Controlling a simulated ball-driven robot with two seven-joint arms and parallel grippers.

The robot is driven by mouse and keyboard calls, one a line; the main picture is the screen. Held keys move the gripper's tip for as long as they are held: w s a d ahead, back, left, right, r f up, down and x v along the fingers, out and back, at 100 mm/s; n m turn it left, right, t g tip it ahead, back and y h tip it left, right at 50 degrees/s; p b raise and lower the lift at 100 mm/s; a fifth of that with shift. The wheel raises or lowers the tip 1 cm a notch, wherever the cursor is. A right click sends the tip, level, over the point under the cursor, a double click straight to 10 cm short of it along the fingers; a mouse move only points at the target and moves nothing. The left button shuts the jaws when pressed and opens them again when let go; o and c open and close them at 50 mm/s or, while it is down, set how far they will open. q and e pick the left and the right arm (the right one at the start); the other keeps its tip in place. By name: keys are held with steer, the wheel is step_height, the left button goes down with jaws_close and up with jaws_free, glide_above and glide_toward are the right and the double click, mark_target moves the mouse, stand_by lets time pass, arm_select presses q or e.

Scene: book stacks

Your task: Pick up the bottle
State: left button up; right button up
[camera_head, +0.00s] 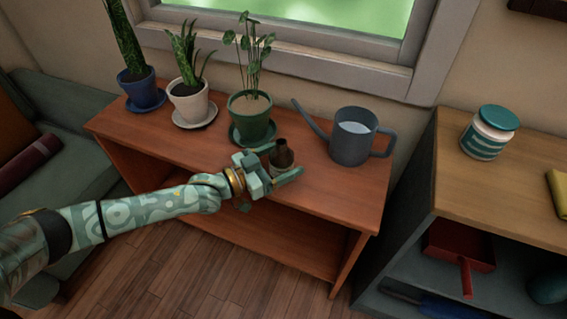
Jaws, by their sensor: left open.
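A small dark brown bottle (282,157) stands upright on the reddish wooden shelf table (345,195), in front of the green plant pot and left of the watering can. My left gripper (284,163) reaches in from the left with its jaws open. Its two fingers lie around the bottle, one on the far side and one on the near side. The gripper partly hides the bottle's lower part, and I cannot tell whether a finger touches it. My right gripper does not show.
A grey watering can (352,140) stands close to the right of the bottle. Potted plants in a green pot (250,114), a white pot (188,104) and a blue pot (142,92) line the back. A lighter cabinet (510,178) with a jar (489,134) stands at the right.

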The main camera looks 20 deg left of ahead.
arm_select(q)
steer(key=shift+d+r, duration=0.1)
steer(key=c, duration=1.1)
steer(key=shift+c, duration=0.8)
steer(key=shift+r, duration=0.15)
